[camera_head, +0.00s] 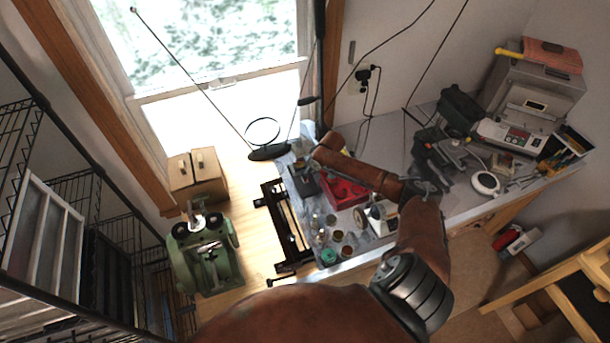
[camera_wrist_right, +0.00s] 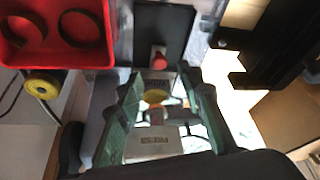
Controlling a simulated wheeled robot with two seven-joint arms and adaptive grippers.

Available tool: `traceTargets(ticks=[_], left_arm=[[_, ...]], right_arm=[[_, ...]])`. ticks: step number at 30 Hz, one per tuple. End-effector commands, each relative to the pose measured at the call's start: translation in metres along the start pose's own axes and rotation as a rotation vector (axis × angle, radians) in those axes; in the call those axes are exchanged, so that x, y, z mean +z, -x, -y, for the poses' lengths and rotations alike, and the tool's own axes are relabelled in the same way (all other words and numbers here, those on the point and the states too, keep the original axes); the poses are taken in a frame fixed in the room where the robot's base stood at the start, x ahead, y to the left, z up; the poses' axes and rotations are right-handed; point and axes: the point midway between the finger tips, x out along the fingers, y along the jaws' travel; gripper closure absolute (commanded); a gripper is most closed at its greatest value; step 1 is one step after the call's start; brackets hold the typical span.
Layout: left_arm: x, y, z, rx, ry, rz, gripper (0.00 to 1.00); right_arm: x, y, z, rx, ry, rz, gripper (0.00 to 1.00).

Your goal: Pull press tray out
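In the right wrist view a pale block marked "PRESS" (camera_wrist_right: 153,146) lies low between the fingers. A yellow round part (camera_wrist_right: 155,97) and grey pieces sit just beyond it. A dark plate with a red knob (camera_wrist_right: 158,60) is farther up. I cannot tell which part is the tray. My right gripper (camera_wrist_right: 160,82) is open, its green fingers apart on either side of these parts; contact is not clear. In the head view my right arm reaches over the bench and its gripper is hidden. A small dark box (camera_head: 303,181) stands below the arm's end. My left gripper is not in view.
A red tray (camera_wrist_right: 50,58) with dark rings lies beside the fingers; it also shows on the bench in the head view (camera_head: 340,194). A black frame (camera_head: 285,228) runs along the bench's left edge. Small jars (camera_head: 337,236) stand nearby. A green machine (camera_head: 205,255) stands left.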

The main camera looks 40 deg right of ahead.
Motion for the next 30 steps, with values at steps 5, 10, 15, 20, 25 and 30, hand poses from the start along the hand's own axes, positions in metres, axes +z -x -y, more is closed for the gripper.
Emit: traceTargets(ticks=[5,10,15,20,25,30], left_arm=[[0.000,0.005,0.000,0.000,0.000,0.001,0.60],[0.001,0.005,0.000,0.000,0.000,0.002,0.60],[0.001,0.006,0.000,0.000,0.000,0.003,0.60],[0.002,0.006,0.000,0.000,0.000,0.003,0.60],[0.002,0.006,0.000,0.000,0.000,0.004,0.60],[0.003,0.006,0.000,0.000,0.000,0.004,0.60]], right_arm=[[-0.002,-0.029,0.001,0.000,0.001,-0.001,0.66],[-0.001,-0.048,0.000,0.001,0.001,-0.001,0.66],[-0.001,-0.056,0.000,0.002,0.003,-0.001,0.66],[-0.001,-0.057,0.000,0.002,0.004,-0.002,0.66],[-0.001,-0.057,0.000,0.002,0.004,-0.001,0.71],[-0.001,-0.057,0.000,0.002,0.004,-0.001,0.82]])
